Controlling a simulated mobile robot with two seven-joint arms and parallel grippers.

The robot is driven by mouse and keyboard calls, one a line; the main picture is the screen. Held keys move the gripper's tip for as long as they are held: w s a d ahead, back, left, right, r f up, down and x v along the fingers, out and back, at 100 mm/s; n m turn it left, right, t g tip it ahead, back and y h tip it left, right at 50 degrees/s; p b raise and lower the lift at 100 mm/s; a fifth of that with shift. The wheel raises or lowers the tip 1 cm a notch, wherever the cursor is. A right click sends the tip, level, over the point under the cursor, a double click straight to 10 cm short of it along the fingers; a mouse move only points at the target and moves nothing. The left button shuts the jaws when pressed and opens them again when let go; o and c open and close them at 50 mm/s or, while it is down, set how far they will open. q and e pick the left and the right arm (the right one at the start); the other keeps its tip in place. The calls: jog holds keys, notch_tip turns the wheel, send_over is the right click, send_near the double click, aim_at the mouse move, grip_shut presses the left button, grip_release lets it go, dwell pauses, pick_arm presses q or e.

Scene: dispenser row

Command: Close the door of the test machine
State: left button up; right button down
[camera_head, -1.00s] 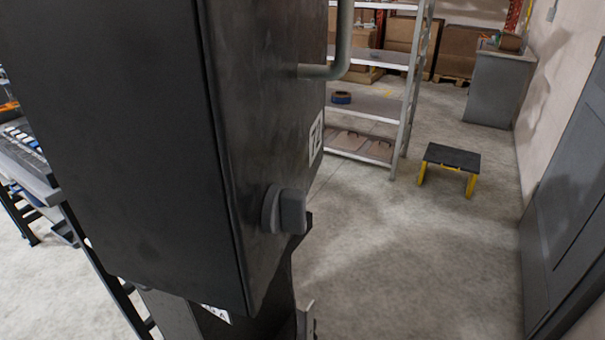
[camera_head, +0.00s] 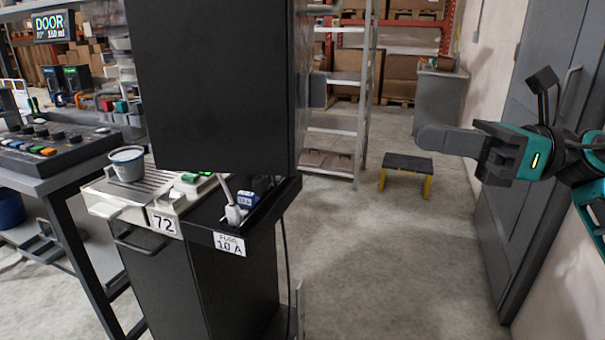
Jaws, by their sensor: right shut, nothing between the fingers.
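The test machine's large black upper body or door panel (camera_head: 212,85) fills the upper middle of the view. I cannot tell whether this face is the door itself. Below are a lower black cabinet (camera_head: 225,285) with a 72 label (camera_head: 163,223) and a ledge marked FUSE 10 A (camera_head: 229,243). A small display (camera_head: 50,25) at the upper left reads DOOR. My right gripper (camera_head: 424,138) is shut and empty, pointing left, in the air well right of the machine. My left gripper is not in view.
A cup (camera_head: 127,163) stands on the slotted tray at the left. A control panel (camera_head: 55,145) lies on the bench further left. A black and yellow step stool (camera_head: 408,163) and metal shelves (camera_head: 338,125) stand behind. Grey doors (camera_head: 520,170) line the right wall. The middle floor is clear.

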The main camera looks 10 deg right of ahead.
jog(key=n, duration=0.1)
jog(key=p, duration=0.2)
send_near(299, 135)
jog(key=shift+g+h, duration=0.3)
jog(key=shift+h, duration=0.1)
jog(key=x, duration=0.5)
jog(key=shift+w+a+r, duration=0.2)
jog(key=shift+w+r, duration=0.2)
jog(key=shift+w, duration=0.05)
jog(key=shift+w+a+f, duration=0.1)
jog(key=shift+w+a, duration=0.1)
jog(key=shift+a, duration=0.35)
